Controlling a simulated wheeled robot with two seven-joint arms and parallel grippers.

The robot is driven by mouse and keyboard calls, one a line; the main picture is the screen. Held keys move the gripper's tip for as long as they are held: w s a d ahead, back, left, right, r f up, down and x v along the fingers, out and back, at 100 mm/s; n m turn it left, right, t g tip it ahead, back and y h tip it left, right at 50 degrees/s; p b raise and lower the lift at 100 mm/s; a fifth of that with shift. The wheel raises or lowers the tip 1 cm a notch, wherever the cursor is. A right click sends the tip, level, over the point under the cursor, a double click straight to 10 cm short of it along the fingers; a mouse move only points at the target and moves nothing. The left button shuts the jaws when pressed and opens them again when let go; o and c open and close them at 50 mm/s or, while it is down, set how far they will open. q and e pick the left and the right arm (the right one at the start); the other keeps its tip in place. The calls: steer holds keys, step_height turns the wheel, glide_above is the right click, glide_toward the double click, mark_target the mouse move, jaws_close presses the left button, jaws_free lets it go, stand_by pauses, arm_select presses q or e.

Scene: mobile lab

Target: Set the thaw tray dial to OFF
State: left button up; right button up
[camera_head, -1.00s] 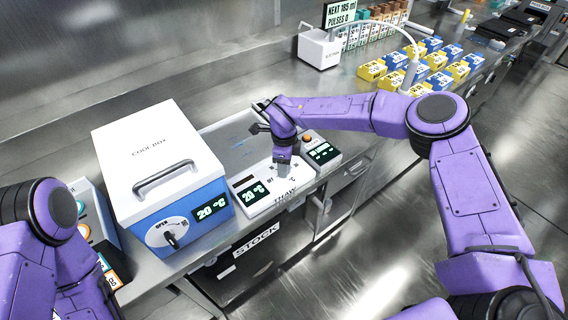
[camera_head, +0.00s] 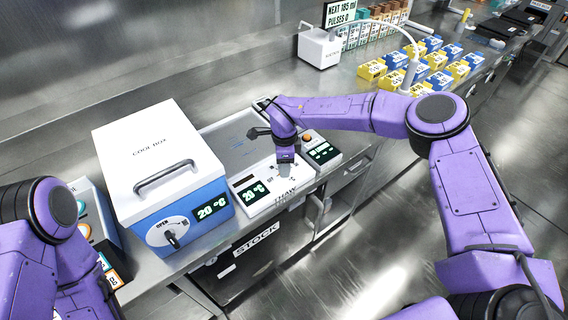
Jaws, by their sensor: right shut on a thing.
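The thaw tray (camera_head: 232,148) is a flat metal tray with a white front panel (camera_head: 261,201), a small 20 °C display and lettering around its dial. My right gripper (camera_head: 284,172) points down at the right part of this panel. It is shut on the dial, which is mostly hidden by the fingers, so the dial's setting cannot be read. My left arm shows at the lower left edge, but its gripper is out of view.
A white and blue cool box (camera_head: 160,165) with a handle stands left of the tray. A small unit with an orange button (camera_head: 307,137) sits right of the panel. Yellow and blue boxes (camera_head: 425,65) stand farther back on the steel bench.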

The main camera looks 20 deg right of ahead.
steer(key=o, duration=1.1)
steer(key=shift+c, duration=0.2)
steer(key=shift+r, duration=0.15)
step_height(320, 180, up, 10)
steer(key=b, duration=0.2)
steer(key=shift+r, duration=0.2)
